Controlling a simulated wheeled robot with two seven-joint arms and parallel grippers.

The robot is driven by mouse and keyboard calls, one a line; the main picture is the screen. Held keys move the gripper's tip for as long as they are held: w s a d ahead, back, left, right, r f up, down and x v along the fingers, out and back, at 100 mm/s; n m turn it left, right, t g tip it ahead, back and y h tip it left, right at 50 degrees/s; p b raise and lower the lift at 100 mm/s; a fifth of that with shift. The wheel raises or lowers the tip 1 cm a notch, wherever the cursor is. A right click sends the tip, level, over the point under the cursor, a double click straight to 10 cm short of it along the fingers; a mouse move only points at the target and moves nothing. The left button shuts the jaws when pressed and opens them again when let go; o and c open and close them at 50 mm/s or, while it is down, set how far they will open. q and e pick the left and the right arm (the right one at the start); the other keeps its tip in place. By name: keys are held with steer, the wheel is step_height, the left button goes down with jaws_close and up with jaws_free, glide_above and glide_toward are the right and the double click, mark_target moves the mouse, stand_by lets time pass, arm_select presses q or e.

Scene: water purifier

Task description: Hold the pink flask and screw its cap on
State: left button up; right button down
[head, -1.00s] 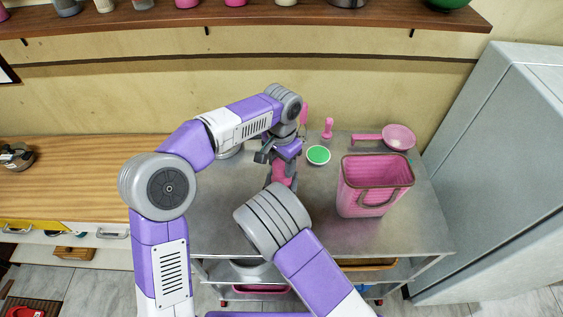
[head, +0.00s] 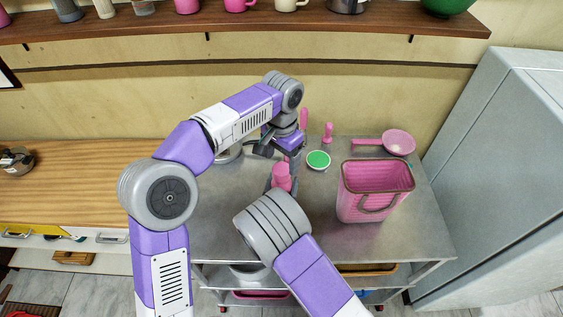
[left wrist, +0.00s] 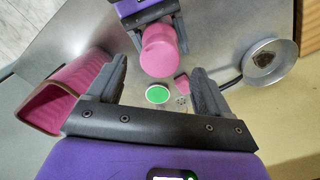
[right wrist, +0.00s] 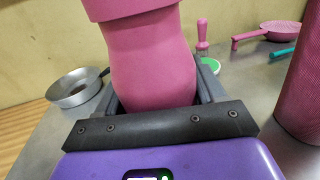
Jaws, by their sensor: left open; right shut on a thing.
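The pink flask (head: 281,180) stands upright in my right gripper (right wrist: 155,88), which is shut around its body. It also shows in the left wrist view (left wrist: 158,58). A wider pink piece that looks like the cap (right wrist: 130,8) sits on its top in the right wrist view; its upper edge is cut off, and I cannot tell how tight it is. My left gripper (head: 284,152) is open and empty near the flask's top. In the left wrist view its two fingers (left wrist: 162,82) are spread, with the flask beyond them. My right arm hides most of my right gripper in the head view.
A pink basket (head: 366,208) stands on the grey metal table (head: 415,225), right of the flask. A green-topped round dish (head: 318,159), a pink-handled tool (head: 328,132) and a pink pan (head: 397,141) lie behind. A metal bowl (left wrist: 268,60) stands left of the flask.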

mark_target(282, 168)
arm_select(q)
steer(key=shift+c, duration=0.5)
steer(key=shift+r+n, duration=1.75)
steer(key=shift+n, duration=0.25)
steer(key=shift+f, duration=0.1)
steer(key=shift+f, duration=3.9)
steer(key=shift+c, duration=0.4)
steer(key=c, duration=1)
steer(key=o, duration=1.3)
steer(key=shift+c, duration=0.2)
